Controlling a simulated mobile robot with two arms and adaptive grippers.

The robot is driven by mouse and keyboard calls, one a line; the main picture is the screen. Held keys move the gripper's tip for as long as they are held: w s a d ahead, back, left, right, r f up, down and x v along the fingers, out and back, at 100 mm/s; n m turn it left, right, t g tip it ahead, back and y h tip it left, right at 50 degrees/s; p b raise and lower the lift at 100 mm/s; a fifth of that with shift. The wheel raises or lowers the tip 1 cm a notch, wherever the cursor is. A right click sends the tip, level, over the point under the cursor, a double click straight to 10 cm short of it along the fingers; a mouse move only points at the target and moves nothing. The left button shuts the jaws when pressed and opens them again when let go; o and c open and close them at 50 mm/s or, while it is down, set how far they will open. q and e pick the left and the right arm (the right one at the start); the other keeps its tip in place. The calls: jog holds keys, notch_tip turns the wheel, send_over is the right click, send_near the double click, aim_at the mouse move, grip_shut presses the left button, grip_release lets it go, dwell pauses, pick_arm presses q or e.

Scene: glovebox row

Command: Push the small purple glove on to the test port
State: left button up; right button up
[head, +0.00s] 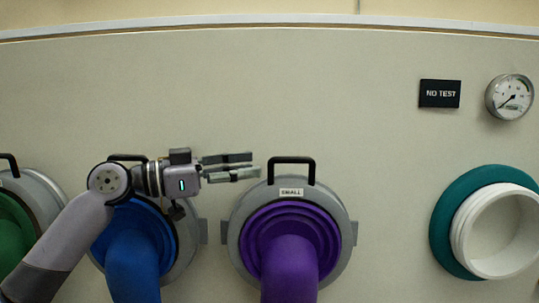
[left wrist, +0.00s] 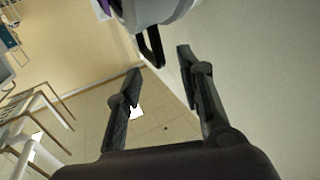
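The small purple glove (head: 290,255) hangs from a grey ring (head: 343,221) on the wall panel, under a label reading SMALL (head: 291,192) and a black handle (head: 292,160). The test port (head: 461,232), a white tube with a teal collar, is at the right of the head view, apart from the glove. My left gripper (head: 256,165) is just left of the black handle, fingers pointing right. In the left wrist view, its fingers (left wrist: 160,62) are apart and empty, with the black handle (left wrist: 152,46) beyond the tips. My right gripper is not in view.
A blue glove (head: 133,260) hangs left of the purple one, partly behind my left arm. A green glove (head: 14,240) is at the far left edge. A NO TEST sign (head: 440,93) and a round gauge (head: 510,97) are above the port. The panel between ring and port is bare.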

aim_at(270, 163)
pick_arm(q)
jog(key=p+x, duration=0.1)
jog(key=x, duration=0.3)
jog(key=shift+d+r, duration=0.15)
jog(key=shift+w+d+p, duration=0.3)
jog(key=shift+d+p, duration=0.05)
jog(key=shift+d, duration=0.3)
jog(key=c, duration=0.8)
grip_shut()
jog(key=shift+o, duration=1.5)
grip_release()
jog(key=shift+a, duration=0.1)
grip_shut()
